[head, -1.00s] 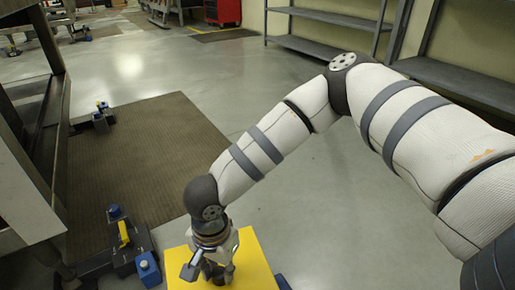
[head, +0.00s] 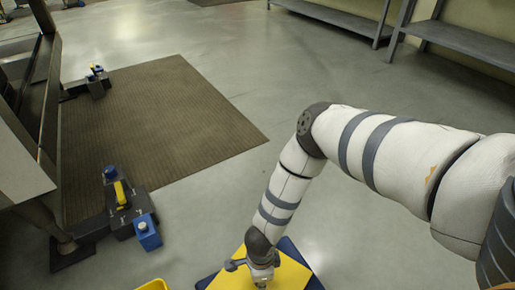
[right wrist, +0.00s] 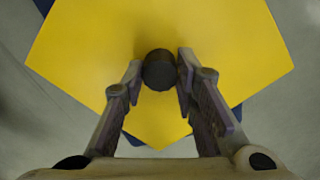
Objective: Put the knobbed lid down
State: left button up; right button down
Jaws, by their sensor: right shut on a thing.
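The knobbed lid is a flat yellow plate (head: 290,272) at the bottom middle of the head view. It fills much of the right wrist view (right wrist: 90,55), with a dark round knob (right wrist: 159,72) on it. My right gripper (right wrist: 160,62) is shut on the knob, one finger on each side. In the head view my right gripper (head: 262,280) is above the lid, near the bottom edge. A dark blue surface (head: 292,247) shows beyond and beneath the lid's edges. I cannot tell whether the lid touches it. My left gripper is out of view.
A yellow object (head: 153,286) is cut off at the bottom edge, left of the lid. A dark base with blue and yellow parts (head: 122,200) stands on the floor at left, beside a brown mat (head: 160,125). Grey shelving (head: 335,20) stands at the back. Open floor lies between.

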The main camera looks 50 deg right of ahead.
jog(key=shift+f, duration=0.7)
jog(key=shift+r, duration=0.2)
jog(key=shift+f, duration=0.15)
jog(key=c, duration=1.3)
grip_release()
pick_arm(q)
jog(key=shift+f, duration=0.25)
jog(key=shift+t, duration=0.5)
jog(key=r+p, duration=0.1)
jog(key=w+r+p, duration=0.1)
jog(key=p, duration=0.1)
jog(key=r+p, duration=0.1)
jog(key=p, duration=0.1)
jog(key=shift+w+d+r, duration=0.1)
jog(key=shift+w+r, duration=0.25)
pick_arm(e)
notch_tip(320, 180, up, 12)
jog(key=shift+r, duration=0.2)
